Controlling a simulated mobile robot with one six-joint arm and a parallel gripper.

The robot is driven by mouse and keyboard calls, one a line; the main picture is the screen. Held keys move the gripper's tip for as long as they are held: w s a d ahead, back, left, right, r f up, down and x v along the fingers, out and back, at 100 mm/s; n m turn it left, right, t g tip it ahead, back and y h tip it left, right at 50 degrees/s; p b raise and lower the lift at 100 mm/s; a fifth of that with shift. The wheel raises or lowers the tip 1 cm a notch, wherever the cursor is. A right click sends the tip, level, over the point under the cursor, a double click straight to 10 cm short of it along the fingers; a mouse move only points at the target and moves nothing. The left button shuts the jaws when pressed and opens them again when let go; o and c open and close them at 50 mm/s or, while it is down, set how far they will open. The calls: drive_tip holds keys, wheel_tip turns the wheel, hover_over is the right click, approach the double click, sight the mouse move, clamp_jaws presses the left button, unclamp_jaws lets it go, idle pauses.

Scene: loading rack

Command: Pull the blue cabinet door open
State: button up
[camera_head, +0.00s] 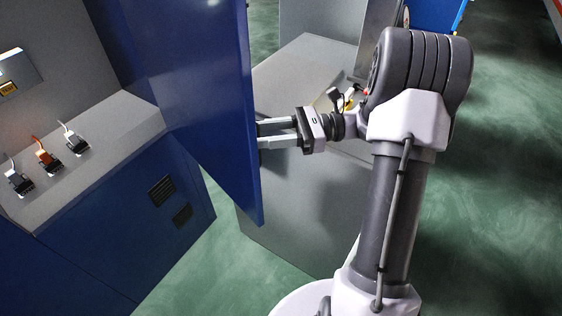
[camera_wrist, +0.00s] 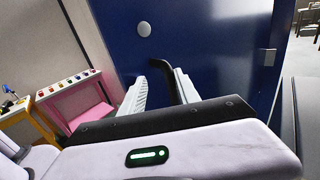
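The blue cabinet door (camera_head: 195,85) stands swung out from the cabinet (camera_head: 110,225), its edge toward my arm in the head view. In the wrist view the door's blue face (camera_wrist: 225,45) fills the middle, with a round pale disc at the upper left. A black curved handle (camera_wrist: 170,65) stands out from that face. My gripper (camera_head: 262,133) is beside the door's edge, its fingertips partly hidden behind the door. In the wrist view my gripper (camera_wrist: 164,80) has its two pale fingers apart. The handle's dark bar runs between them, nearer the right finger; a gap shows on the left.
A grey ledge (camera_head: 105,135) with several cable connectors lies inside the cabinet at left. A grey box-shaped unit (camera_head: 305,200) stands behind the door and under my gripper. A pink table (camera_wrist: 85,105) shows at left in the wrist view. Green floor is clear at right.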

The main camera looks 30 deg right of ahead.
drive_tip(key=s+a+r+p, duration=0.1)
drive_tip(key=s+a+p, duration=0.1)
drive_tip(key=s, duration=1.1)
drive_tip(key=shift+s+r, duration=0.15)
drive_tip(key=shift+c, duration=0.2)
